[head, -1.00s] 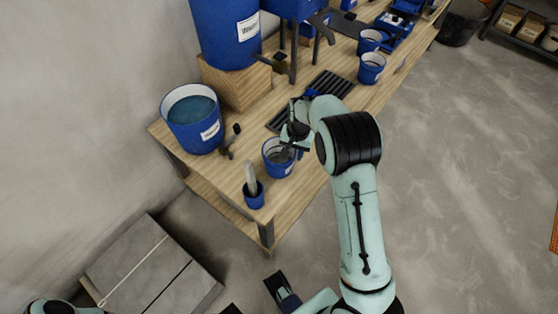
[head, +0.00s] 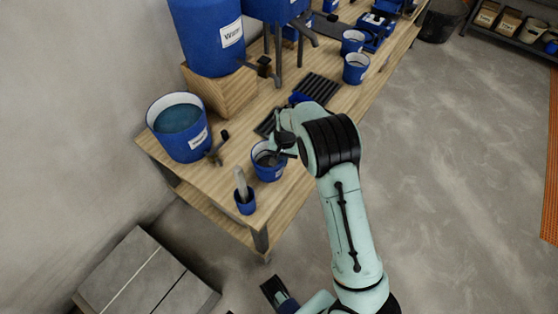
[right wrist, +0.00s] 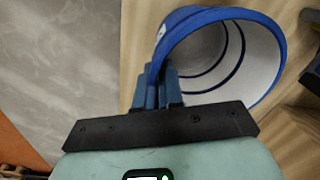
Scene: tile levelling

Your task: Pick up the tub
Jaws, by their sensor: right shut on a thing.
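The tub (head: 267,168) is a small blue bucket with a pale inside and a white label, at the near part of the wooden bench in the head view. In the right wrist view the tub (right wrist: 265,28) shows its open mouth, blue rim and empty-looking white inside. My right gripper (head: 281,152) is at the tub's right rim. In the right wrist view its blue fingers (right wrist: 161,88) are shut on the tub's wall. I cannot tell whether the tub's base touches the bench.
The bench (head: 222,222) also holds a small blue cup (head: 245,202) with a grey tool, a large bucket of water (head: 182,143), a blue water barrel (head: 208,40) on a wooden block and a dark rack (head: 317,88). Grey slabs (head: 140,270) lie at lower left.

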